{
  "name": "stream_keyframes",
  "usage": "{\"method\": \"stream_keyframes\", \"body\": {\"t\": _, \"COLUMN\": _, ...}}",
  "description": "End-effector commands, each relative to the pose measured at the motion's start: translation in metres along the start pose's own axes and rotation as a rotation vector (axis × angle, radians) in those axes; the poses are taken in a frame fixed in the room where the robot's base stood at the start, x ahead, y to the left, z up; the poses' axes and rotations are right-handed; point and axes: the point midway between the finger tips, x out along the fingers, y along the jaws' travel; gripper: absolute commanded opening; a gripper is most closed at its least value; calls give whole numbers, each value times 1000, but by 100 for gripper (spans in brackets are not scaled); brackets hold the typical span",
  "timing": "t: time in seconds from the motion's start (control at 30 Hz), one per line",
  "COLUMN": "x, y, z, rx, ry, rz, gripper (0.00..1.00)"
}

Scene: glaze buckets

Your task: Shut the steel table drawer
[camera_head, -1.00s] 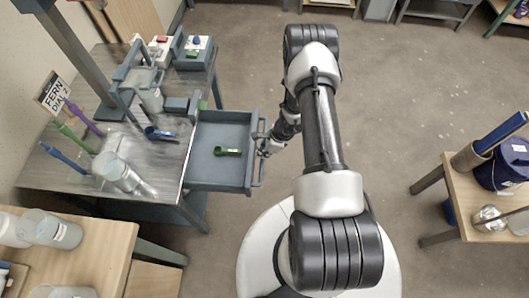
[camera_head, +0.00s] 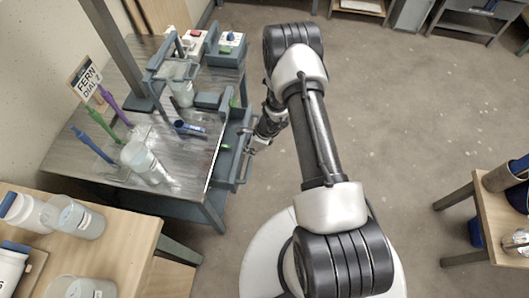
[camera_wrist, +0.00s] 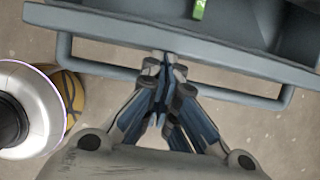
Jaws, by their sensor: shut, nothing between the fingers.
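The steel table (camera_head: 192,150) stands at the left in the head view. Its grey drawer (camera_head: 228,165) sticks out a short way from the table's right side, with a bar handle (camera_head: 246,160) on its front. A green thing (camera_head: 225,147) shows inside the drawer, partly hidden by the tabletop. In the wrist view the handle (camera_wrist: 215,84) runs across below the drawer front (camera_wrist: 190,40). My gripper (camera_wrist: 163,62) is shut and empty, with its fingertips at the handle and drawer front. I cannot tell whether they touch. In the head view my gripper (camera_head: 250,148) is beside the handle.
A wooden table (camera_head: 135,235) with several jars stands at the lower left. Another wooden table (camera_head: 490,215) is at the right. Bottles, brushes and a sign (camera_head: 84,78) are on the steel table. The floor (camera_head: 430,110) right of my arm is clear.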

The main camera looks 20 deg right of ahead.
Motion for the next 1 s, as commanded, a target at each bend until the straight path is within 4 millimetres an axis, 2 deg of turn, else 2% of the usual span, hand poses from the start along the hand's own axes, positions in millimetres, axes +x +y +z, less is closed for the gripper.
{"method": "stream_keyframes", "body": {"t": 0.03, "x": 5, "y": 0, "z": 12, "rx": -6, "ry": -1, "rz": 0, "gripper": 0}}
{"method": "stream_keyframes", "body": {"t": 0.2, "x": 14, "y": 0, "z": 37, "rx": -4, "ry": 0, "rz": 0, "gripper": 0}}
{"method": "stream_keyframes", "body": {"t": 0.4, "x": 21, "y": 0, "z": 53, "rx": -1, "ry": 1, "rz": 0, "gripper": 0}}
{"method": "stream_keyframes", "body": {"t": 1.0, "x": 23, "y": -1, "z": 57, "rx": 1, "ry": 0, "rz": -1, "gripper": 0}}
